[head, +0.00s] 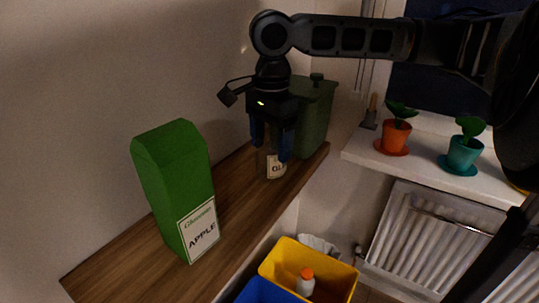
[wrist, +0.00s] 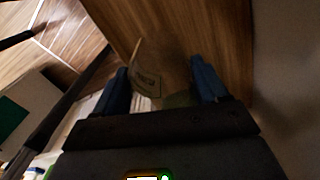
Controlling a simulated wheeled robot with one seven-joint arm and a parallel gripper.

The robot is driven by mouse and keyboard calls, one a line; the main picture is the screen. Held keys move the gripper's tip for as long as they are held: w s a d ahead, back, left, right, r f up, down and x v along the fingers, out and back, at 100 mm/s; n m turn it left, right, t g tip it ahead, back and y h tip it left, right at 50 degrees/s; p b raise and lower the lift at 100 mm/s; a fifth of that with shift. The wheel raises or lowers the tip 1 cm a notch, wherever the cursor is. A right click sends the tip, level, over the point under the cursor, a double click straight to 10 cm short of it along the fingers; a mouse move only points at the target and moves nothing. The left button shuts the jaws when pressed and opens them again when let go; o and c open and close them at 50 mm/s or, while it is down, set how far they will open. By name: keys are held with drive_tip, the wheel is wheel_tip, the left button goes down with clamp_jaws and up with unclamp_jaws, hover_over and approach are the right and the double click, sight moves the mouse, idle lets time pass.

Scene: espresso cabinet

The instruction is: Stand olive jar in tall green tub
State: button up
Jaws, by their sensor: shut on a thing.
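The olive jar (head: 276,168) is a small see-through jar with a pale label, partly hidden by my fingers. My gripper (head: 271,141) points down over the wooden shelf and is shut on the jar. In the wrist view the jar's label (wrist: 147,84) shows between the two blue fingers of my gripper (wrist: 163,84). I cannot tell whether the jar's base touches the shelf. The tall green tub (head: 316,112) stands just behind and right of my gripper, near the shelf's far end. A dark knob-like shape shows at its top; its inside is hidden.
A green apple carton (head: 178,180) stands at the near left of the wooden shelf (head: 245,205). Below right are a yellow bin (head: 334,278) with a white bottle (head: 305,284) and a blue bin (head: 262,292). Potted plants (head: 396,136) stand on the windowsill.

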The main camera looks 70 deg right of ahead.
drive_tip(key=shift+c, duration=0.4)
drive_tip(key=shift+r, duration=0.15)
wheel_tip(320, 180, up, 10)
drive_tip(key=shift+f, duration=0.25)
drive_tip(key=shift+a+r, duration=0.1)
drive_tip(key=shift+r, duration=0.05)
